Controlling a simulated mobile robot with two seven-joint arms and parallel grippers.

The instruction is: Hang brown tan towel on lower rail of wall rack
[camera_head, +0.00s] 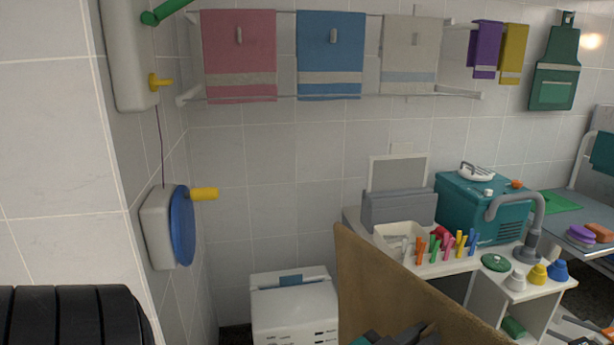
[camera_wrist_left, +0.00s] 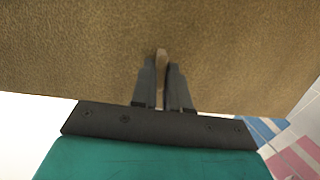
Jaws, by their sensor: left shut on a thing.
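The brown tan towel (camera_head: 385,290) is at the bottom centre of the head view, held spread with its upper edge slanting down to the right. It fills the upper part of the left wrist view (camera_wrist_left: 90,50). My left gripper (camera_head: 425,333) is shut on it; the wrist view shows a small fold pinched between the fingertips (camera_wrist_left: 162,70). The wall rack's lower rail (camera_head: 370,95) runs along the back wall, well above and beyond the towel. A pink towel (camera_head: 239,50), a blue towel (camera_head: 330,50) and a grey towel (camera_head: 409,50) hang there. My right gripper is not in view.
A blue disc reel (camera_head: 183,226) with a yellow handle (camera_head: 204,194) sticks out from the left wall. A white bin (camera_head: 293,310) stands below the rack. A counter to the right holds a teal box (camera_head: 470,208), colourful clips and a grey tap (camera_head: 538,215). The wall below the lower rail is bare.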

